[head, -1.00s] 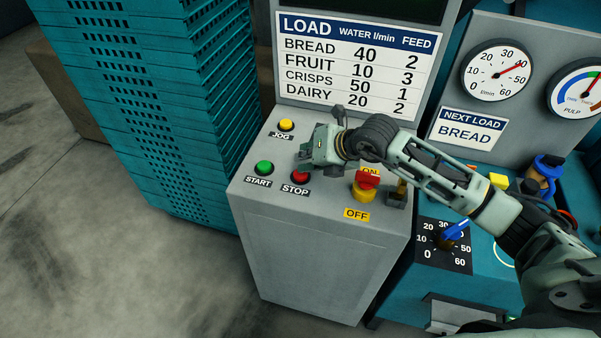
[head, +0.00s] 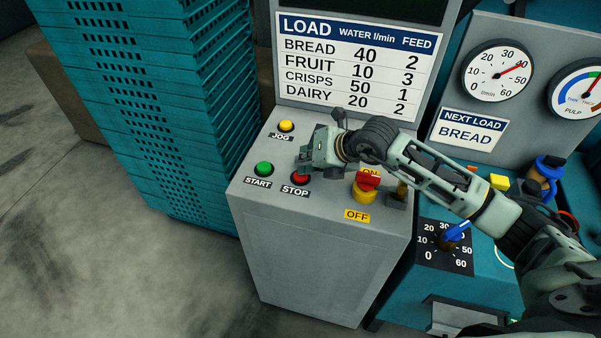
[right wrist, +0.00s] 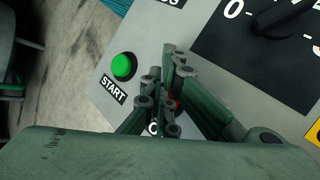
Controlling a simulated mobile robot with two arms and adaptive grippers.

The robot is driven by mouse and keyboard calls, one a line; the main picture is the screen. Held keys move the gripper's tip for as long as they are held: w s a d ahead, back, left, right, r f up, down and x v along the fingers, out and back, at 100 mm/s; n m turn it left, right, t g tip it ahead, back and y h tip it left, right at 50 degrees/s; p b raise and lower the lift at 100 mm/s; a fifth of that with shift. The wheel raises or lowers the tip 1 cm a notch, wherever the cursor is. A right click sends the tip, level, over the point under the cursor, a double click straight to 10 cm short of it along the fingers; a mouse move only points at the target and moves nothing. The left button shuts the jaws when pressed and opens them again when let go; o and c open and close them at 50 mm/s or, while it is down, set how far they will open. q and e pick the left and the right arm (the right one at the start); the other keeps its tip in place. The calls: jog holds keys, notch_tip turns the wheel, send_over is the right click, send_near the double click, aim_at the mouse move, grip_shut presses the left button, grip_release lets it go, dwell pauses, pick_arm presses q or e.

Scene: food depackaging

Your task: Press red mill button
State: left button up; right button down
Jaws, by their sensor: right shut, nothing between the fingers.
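The red STOP button (head: 299,178) sits on the sloped top of the grey console (head: 330,215), right of the green START button (head: 264,169). My right gripper (head: 306,163) is shut and empty, with its fingertips right at or just above the red button. In the right wrist view the shut fingers (right wrist: 165,90) cover most of the red button (right wrist: 173,103), so I cannot tell whether they touch it. The green button (right wrist: 123,66) shows clear to their left. My left gripper is not in view.
A yellow JOG button (head: 286,126) lies behind the green one. A red and yellow rotary switch (head: 366,186) stands right of my gripper. Stacked teal crates (head: 165,110) rise at the left. A load sign (head: 355,65) stands behind the console.

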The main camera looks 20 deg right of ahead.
jog(key=shift+r+p, duration=0.4)
jog(key=shift+r, duration=0.4)
jog(key=shift+r, duration=0.1)
notch_tip(320, 180, up, 5)
jog(key=p, duration=0.2)
jog(key=shift+p, duration=0.35)
dwell(0.3)
